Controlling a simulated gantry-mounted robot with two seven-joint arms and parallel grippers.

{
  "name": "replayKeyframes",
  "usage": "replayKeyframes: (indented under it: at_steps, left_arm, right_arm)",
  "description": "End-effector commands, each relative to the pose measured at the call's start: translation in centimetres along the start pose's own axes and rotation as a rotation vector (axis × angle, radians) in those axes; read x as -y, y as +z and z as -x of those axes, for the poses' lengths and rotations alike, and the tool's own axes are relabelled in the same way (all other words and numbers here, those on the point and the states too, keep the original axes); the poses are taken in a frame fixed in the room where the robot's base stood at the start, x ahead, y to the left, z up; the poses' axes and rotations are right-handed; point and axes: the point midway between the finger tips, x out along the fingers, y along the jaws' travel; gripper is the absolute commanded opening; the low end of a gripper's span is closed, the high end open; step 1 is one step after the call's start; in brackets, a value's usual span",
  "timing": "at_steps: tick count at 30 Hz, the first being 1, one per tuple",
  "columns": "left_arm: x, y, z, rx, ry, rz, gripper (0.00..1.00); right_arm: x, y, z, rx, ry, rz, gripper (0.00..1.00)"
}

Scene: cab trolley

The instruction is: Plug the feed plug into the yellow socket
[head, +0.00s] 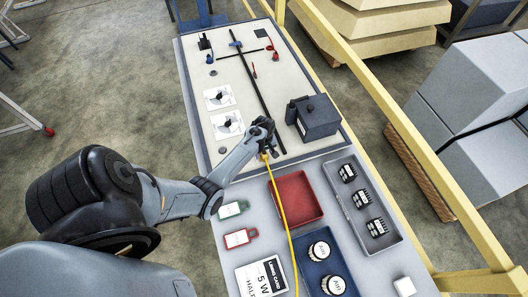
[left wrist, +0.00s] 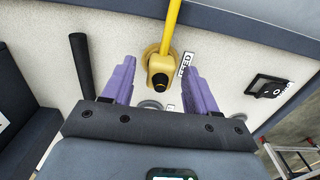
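The yellow feed plug (left wrist: 158,75) shows in the left wrist view with a dark round end facing the camera. Its yellow cable (head: 284,212) runs from the board down across the tray area in the head view. A yellow ring, seemingly the yellow socket (left wrist: 149,53), lies on the pale board right behind the plug, beside a FEED label (left wrist: 184,64). Plug and ring overlap; I cannot tell how deep the plug sits. My left gripper (left wrist: 159,62) has its purple fingers apart on either side of the plug, with gaps visible. In the head view the left gripper (head: 266,146) is over the board's near edge. My right gripper is not in view.
A dark box (head: 316,118) stands on the board right of the gripper. A black bar (head: 249,82) runs along the board. Nearer are a red tray (head: 294,198), a blue tray (head: 312,252) and a grey tray (head: 364,211) with black parts. A yellow rail (head: 390,107) borders the right side.

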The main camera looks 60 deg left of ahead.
Motion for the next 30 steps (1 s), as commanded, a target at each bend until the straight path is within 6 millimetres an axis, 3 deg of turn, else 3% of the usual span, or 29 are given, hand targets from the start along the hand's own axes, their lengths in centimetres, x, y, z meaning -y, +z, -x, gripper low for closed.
replayKeyframes:
  at_steps: [11, 24, 30]
  left_arm:
    - [0.0, 0.0, 1.3, -0.002, 0.001, 0.000, 0.58]
    - [0.0, 0.0, 8.4, -0.002, 0.002, 0.000, 0.58]
    - [0.0, 0.0, 10.3, -0.001, 0.001, -0.001, 0.58]
  right_arm:
    - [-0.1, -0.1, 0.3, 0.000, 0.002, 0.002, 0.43]
    - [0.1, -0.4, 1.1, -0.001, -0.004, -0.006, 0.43]
    - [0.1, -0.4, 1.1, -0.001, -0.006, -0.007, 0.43]
